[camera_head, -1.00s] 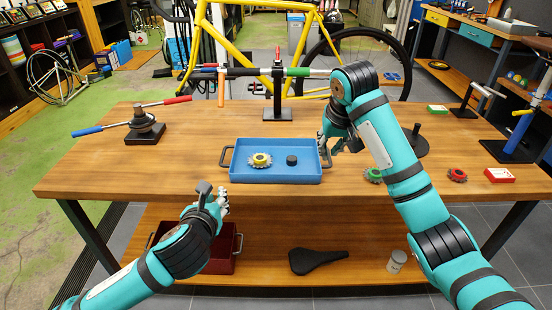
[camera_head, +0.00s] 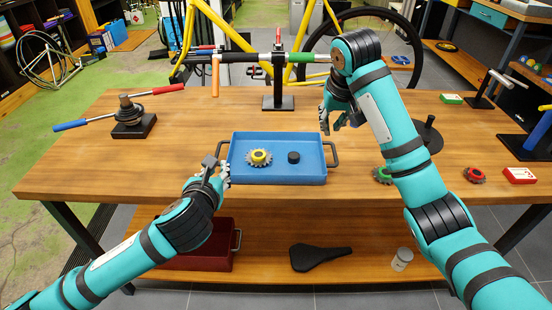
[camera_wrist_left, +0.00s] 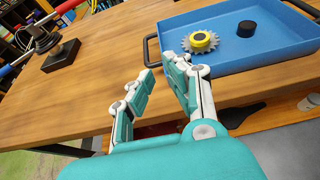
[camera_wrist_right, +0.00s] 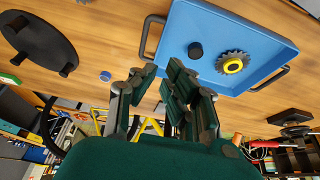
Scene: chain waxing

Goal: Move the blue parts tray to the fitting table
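The blue parts tray (camera_head: 278,176) sits flat on the wooden table, with a dark handle at each side. A toothed gear with a yellow hub (camera_head: 259,158) and a black cylinder (camera_head: 293,157) lie in it. My left gripper (camera_head: 218,170) is open by the tray's front left corner, near the left handle (camera_wrist_left: 150,50); the left wrist view shows nothing between its fingers (camera_wrist_left: 163,88). My right gripper (camera_head: 338,118) is above the table beyond the tray's right side. The right wrist view shows its fingers (camera_wrist_right: 160,85) apart and empty, with the tray's handle (camera_wrist_right: 148,36) clear of them.
A handlebar stand (camera_head: 278,103) is behind the tray. A tool on a black base (camera_head: 134,130) stands at left. Green and red sprockets (camera_head: 474,174), a red box (camera_head: 519,175) and a black disc stand lie at right. A dark red crate (camera_head: 200,250) is on the lower shelf.

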